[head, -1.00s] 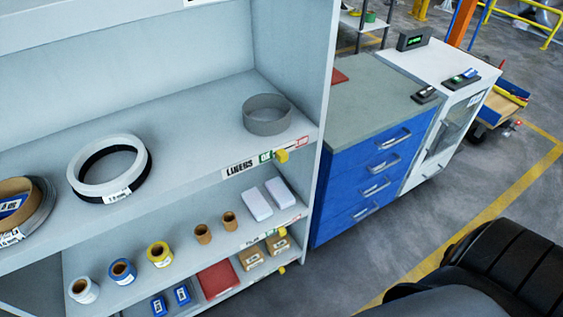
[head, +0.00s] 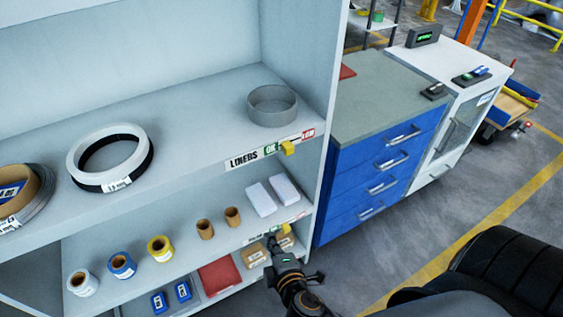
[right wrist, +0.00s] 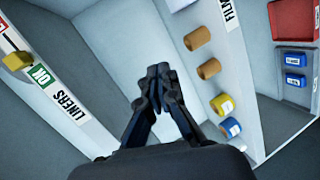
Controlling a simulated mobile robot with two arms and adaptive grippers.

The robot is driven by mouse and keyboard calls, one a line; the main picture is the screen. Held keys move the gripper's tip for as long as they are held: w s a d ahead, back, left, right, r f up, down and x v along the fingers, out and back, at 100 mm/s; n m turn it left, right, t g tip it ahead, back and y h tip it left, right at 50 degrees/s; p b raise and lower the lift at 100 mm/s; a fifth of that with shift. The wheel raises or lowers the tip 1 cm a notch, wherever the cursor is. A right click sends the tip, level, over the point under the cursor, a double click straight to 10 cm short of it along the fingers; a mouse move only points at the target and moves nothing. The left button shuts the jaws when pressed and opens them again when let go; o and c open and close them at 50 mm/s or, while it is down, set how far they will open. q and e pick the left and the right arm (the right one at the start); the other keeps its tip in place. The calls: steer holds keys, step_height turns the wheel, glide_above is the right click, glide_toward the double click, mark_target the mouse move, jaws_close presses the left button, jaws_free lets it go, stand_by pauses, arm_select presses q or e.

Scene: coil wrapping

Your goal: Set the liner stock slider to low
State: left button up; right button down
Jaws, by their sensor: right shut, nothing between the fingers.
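The liner stock slider is a yellow knob (head: 287,148) on the front edge of the upper shelf. It sits just right of the green OK mark (head: 270,149), between it and the red LOW mark (head: 308,134). The LINERS label (head: 244,160) is to the left. In the right wrist view the knob (right wrist: 17,61) shows at the left edge, beside the green OK mark. My right gripper (head: 271,241) is shut and empty, below the knob at about the lower shelf's edge, not touching the knob. Its closed fingers (right wrist: 158,72) fill the wrist view's middle. My left gripper is out of view.
A grey ring (head: 272,105) stands on the upper shelf above the slider. The lower shelf's edge has its own yellow knob (head: 290,229), near my right gripper. White boxes (head: 260,199) and tape rolls stand on that shelf. A blue drawer cabinet (head: 376,176) adjoins on the right.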

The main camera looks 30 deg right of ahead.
mark_target(288, 148)
step_height(288, 148, up, 17)
steer(key=d+t+h, duration=0.2)
steer(key=t, duration=0.1)
steer(key=shift+n+t+b, duration=0.3)
steer(key=shift+t, duration=0.1)
steer(key=shift+f, duration=0.1)
steer(key=p+x, duration=0.3)
steer(key=x, duration=0.7)
steer(key=shift+d+p, duration=0.1)
steer(key=shift+p, duration=0.2)
steer(key=d, duration=0.3)
steer(key=shift+s+d+p, duration=0.1)
steer(key=shift+d+p, duration=0.05)
steer(key=shift+p, duration=0.25)
steer(key=shift+d, duration=0.35)
steer(key=d, duration=0.4)
steer(key=shift+d, duration=0.25)
